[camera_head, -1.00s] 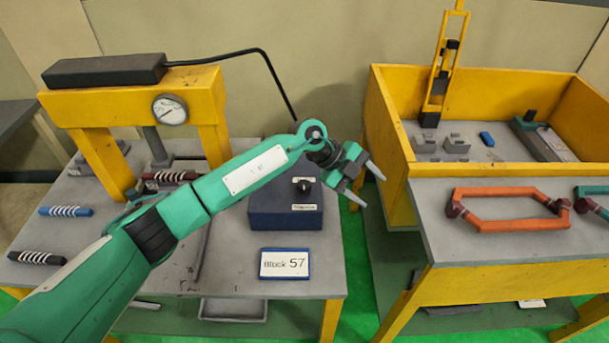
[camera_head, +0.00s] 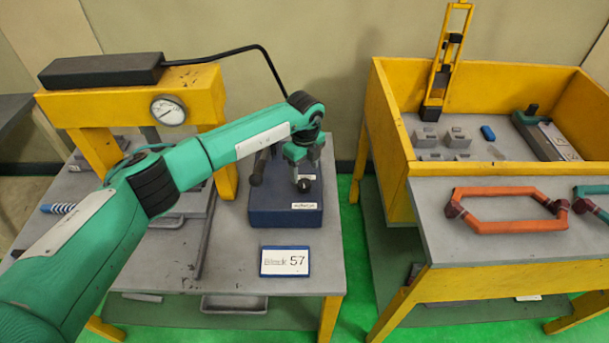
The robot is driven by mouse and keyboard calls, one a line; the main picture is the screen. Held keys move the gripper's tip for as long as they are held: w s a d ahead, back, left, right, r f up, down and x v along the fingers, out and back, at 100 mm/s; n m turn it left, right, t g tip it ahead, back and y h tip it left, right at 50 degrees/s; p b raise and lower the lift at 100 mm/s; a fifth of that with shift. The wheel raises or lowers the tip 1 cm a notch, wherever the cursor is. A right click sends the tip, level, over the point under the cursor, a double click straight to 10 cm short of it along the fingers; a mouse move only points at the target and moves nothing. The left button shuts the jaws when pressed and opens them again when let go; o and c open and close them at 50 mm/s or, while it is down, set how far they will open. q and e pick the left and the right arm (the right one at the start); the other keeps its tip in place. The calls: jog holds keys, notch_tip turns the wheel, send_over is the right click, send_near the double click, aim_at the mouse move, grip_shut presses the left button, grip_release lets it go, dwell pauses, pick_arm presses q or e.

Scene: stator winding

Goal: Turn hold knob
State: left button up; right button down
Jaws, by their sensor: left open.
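The hold knob (camera_head: 304,186) is a small black knob on top of a dark blue box (camera_head: 284,215). The box stands at the right end of the left table and carries small white labels. My left gripper (camera_head: 304,176) points down over the box, its open fingers at the knob. I cannot tell whether the fingers touch the knob. My right gripper is not in view.
A yellow press (camera_head: 120,108) with a gauge stands on the left table. A dark lever (camera_head: 256,170) rises beside my gripper. A "Block 57" sign (camera_head: 285,262) lies in front of the box. A yellow-walled bench (camera_head: 480,100) stands at right.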

aim_at(304, 183)
pick_arm(q)
notch_tip(304, 183, down, 5)
jog(key=shift+f+p, duration=0.2)
jog(key=shift+p, duration=0.35)
jog(key=c, duration=1)
jog(key=shift+o, duration=0.2)
